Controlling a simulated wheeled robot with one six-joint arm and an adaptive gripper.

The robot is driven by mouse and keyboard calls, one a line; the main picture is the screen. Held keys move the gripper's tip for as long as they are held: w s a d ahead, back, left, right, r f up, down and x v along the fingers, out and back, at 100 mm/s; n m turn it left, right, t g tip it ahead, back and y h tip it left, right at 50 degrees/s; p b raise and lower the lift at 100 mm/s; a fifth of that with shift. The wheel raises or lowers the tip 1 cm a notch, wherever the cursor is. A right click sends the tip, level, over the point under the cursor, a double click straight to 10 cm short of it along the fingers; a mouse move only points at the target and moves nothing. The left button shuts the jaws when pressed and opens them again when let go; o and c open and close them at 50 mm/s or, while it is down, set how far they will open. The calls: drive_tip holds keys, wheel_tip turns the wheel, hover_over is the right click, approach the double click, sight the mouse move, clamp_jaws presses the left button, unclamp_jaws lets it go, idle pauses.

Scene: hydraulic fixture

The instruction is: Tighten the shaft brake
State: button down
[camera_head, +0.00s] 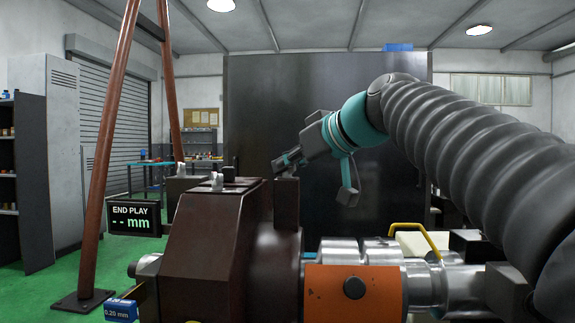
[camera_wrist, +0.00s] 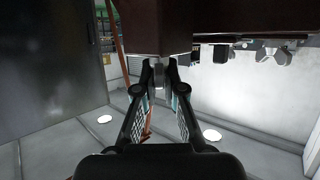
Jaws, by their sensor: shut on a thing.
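A dark brown housing (camera_head: 215,245) stands in the middle of the head view, with a brown post (camera_head: 287,200) at its right. My gripper (camera_head: 281,163) reaches down from the right to the top of this post. In the wrist view my gripper (camera_wrist: 159,66) has its fingertips closed on a small grey metal piece (camera_wrist: 159,78) at the end of a brown block (camera_wrist: 158,30). I cannot tell for sure whether this piece belongs to the shaft brake. A silver shaft (camera_head: 352,249) runs to the right of the housing, partly behind an orange block (camera_head: 325,292) with a black knob (camera_head: 354,288).
A display (camera_head: 134,218) reads "END PLAY -- mm". A blue 0.20 mm block (camera_head: 121,310) is at lower left. Rust-red poles (camera_head: 108,150) stand at left. A yellow handle (camera_head: 418,232) rises behind the shaft. A large dark panel (camera_head: 260,110) stands behind.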

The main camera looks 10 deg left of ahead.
drive_tip(key=c, duration=1.3)
unclamp_jaws()
drive_tip(key=v, duration=1.2)
drive_tip(key=shift+r, duration=0.15)
